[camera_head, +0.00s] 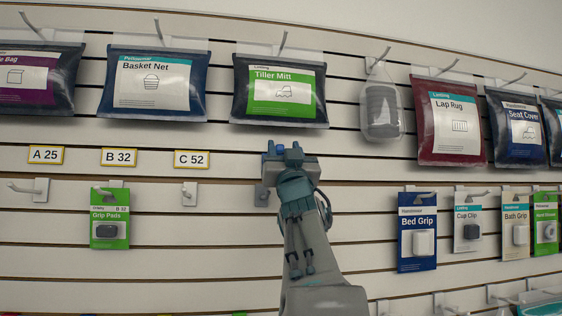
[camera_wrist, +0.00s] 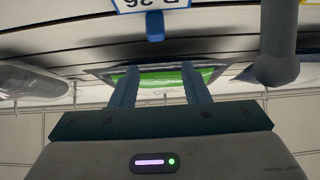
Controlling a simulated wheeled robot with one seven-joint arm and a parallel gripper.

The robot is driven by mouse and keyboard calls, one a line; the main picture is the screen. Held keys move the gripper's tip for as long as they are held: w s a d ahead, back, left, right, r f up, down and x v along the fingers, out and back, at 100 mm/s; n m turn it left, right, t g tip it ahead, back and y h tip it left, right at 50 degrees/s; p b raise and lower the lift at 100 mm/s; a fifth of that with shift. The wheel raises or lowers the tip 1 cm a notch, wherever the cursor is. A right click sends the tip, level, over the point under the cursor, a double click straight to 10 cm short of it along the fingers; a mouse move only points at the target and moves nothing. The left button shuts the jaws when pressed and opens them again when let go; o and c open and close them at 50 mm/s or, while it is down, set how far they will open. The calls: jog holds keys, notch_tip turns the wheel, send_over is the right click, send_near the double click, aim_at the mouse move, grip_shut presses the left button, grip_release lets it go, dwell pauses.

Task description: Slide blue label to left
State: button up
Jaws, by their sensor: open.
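The blue label (camera_wrist: 152,4) shows at the top edge of the wrist view, upside down and partly cut off; it is white with a blue border and dark characters. A blue tab (camera_wrist: 155,26) sticks out from it, lined up between my fingers but beyond their tips. My gripper (camera_head: 284,150) is open and empty, raised in front of the wall right of the C 52 label. In the wrist view its two fingers (camera_wrist: 158,72) are spread apart, and no contact with the tab shows. In the head view my gripper and arm hide most of the label's place.
Yellow-bordered labels A 25 (camera_head: 46,155), B 32 (camera_head: 119,158) and C 52 (camera_head: 192,159) line the rail to the left. A grey hook (camera_wrist: 278,50) is close beside my gripper. The Tiller Mitt pouch (camera_head: 280,92) hangs just above. Grip Pads (camera_head: 109,228) hang lower left.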

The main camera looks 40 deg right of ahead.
jog(key=s+a+b, duration=0.1)
jog(key=s+a, duration=0.2)
jog(key=s, duration=0.3)
jog(key=shift+s+a, duration=0.15)
jog(key=shift+s, duration=0.1)
